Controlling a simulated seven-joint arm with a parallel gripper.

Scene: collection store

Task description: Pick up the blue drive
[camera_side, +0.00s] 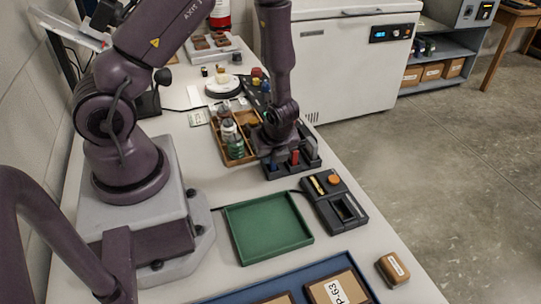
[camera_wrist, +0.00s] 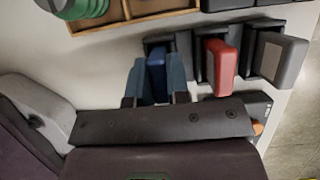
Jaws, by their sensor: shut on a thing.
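The blue drive (camera_wrist: 156,78) shows in the wrist view between the two fingers of my gripper (camera_wrist: 157,66), which is shut on it. The drive is at the left slot of a dark rack (camera_wrist: 188,46); I cannot tell whether it is still seated or slightly raised. In the side view my gripper (camera_side: 272,153) is low over the left end of the rack, and the blue drive is mostly hidden there. A red drive (camera_wrist: 220,66) stands in the middle slot and a grey drive (camera_wrist: 281,57) in the right slot, close beside the gripper.
A wooden tray (camera_side: 236,152) with a green-based jar (camera_side: 233,140) stands left of the rack. In front are a black device with an orange button (camera_side: 334,203), an empty green tray (camera_side: 268,228) and a blue tray (camera_side: 352,262) with boxes. A small tan box (camera_side: 392,268) lies near the table edge.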

